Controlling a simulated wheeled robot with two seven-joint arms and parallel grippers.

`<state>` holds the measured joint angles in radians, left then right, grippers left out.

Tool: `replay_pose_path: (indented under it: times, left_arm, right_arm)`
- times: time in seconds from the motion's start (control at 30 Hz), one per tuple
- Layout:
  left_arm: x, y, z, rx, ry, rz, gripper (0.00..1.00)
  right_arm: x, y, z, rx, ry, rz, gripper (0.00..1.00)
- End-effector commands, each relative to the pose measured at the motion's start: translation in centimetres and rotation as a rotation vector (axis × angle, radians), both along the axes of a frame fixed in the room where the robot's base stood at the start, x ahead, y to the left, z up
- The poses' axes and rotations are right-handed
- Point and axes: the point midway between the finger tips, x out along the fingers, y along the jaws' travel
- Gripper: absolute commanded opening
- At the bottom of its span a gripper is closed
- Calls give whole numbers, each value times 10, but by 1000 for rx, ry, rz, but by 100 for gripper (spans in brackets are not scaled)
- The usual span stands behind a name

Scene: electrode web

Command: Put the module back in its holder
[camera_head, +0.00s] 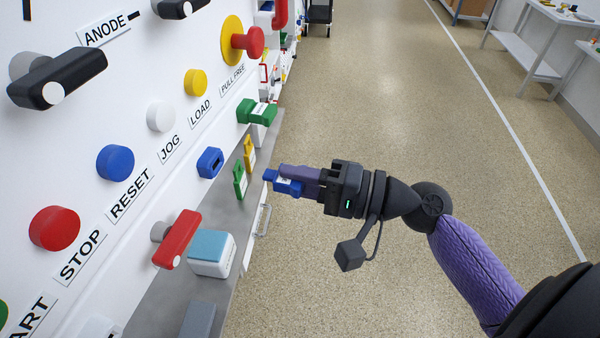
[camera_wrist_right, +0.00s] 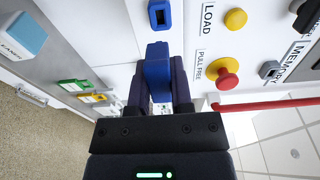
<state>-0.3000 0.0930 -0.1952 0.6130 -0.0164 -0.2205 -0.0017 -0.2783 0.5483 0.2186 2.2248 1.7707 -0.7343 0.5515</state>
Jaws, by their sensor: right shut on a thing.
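My right gripper (camera_head: 298,182) is shut on a blue module (camera_head: 284,184) and holds it in the air over the floor, to the right of the machine's white panel. In the right wrist view the module (camera_wrist_right: 157,72) sits between the dark purple fingers of the gripper (camera_wrist_right: 154,92). A blue holder (camera_head: 210,162) with a dark slot is fixed on the panel. The holder also shows in the right wrist view (camera_wrist_right: 159,14), ahead of the module and apart from it. My left gripper is in neither view.
Near the blue holder are a green block (camera_head: 256,112), green (camera_head: 240,181) and yellow (camera_head: 249,154) pieces. A red lever (camera_head: 177,239), a blue-topped white box (camera_head: 212,252) and several buttons are close by.

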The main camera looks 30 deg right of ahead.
Motion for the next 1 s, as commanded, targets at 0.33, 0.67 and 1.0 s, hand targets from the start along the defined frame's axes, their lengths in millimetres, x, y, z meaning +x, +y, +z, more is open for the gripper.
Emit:
replay_pose_path:
  times: [0.33,0.67,1.0]
  left_arm:
    - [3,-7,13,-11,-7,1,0]
    - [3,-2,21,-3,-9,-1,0]
    - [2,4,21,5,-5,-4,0]
  right_arm:
    - [19,20,3,1,-1,-1,0]
    - [38,41,1,0,0,-2,0]
    - [39,43,0,1,1,-1,0]
